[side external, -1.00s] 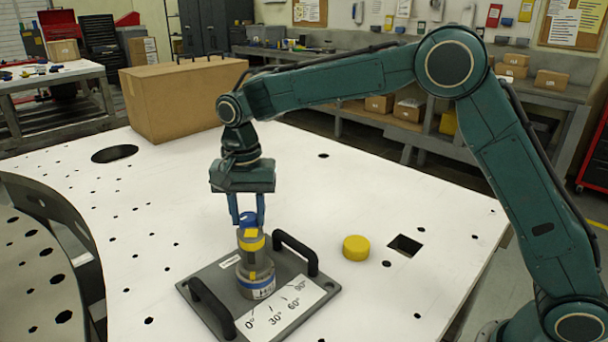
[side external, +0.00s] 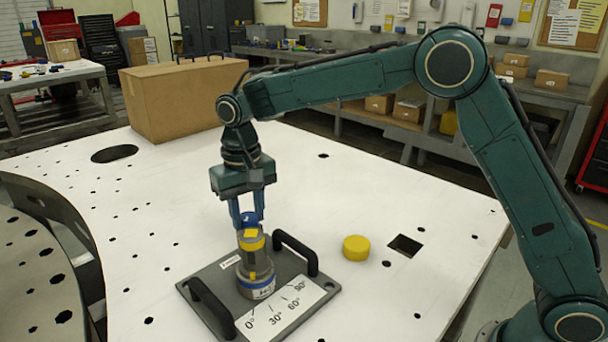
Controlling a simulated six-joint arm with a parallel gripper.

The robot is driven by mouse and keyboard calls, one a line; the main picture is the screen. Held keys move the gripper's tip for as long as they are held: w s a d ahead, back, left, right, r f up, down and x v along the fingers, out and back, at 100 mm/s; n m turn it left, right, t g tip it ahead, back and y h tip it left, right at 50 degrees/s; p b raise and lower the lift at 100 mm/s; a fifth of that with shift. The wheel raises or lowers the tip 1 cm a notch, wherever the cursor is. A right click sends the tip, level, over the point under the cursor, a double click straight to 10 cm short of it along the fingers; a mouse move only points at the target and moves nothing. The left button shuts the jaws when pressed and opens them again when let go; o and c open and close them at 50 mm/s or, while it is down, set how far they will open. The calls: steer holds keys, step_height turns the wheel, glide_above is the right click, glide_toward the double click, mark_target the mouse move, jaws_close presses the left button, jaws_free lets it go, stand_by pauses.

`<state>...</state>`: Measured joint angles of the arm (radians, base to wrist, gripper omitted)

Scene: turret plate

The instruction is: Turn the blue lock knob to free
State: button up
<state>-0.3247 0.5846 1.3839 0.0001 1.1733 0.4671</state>
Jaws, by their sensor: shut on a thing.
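The blue lock knob (side external: 249,219) sits on top of a grey turret (side external: 256,268) with yellow and blue-and-white bands. The turret stands upright on a grey plate (side external: 212,273) with a white angle scale (side external: 283,312) marked 0° to 90°. My gripper (side external: 247,217) points straight down over the turret, its blue fingers shut on the knob. The fingers hide part of the knob, so its exact setting cannot be read.
Two black handles (side external: 296,252) (side external: 212,308) rise from the plate on either side of the turret. A yellow disc (side external: 356,248) lies right of the plate, beside a square hole (side external: 405,245). A cardboard box (side external: 185,98) stands at the back left of the white table (side external: 400,190).

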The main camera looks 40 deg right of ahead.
mark_target(248, 216)
steer(key=n, duration=0.5)
steer(key=shift+n, duration=0.3)
steer(key=n, duration=0.5)
stand_by(0.4)
steer(key=o, duration=1)
steer(key=shift+r, duration=0.1)
step_height(248, 216, up, 14)
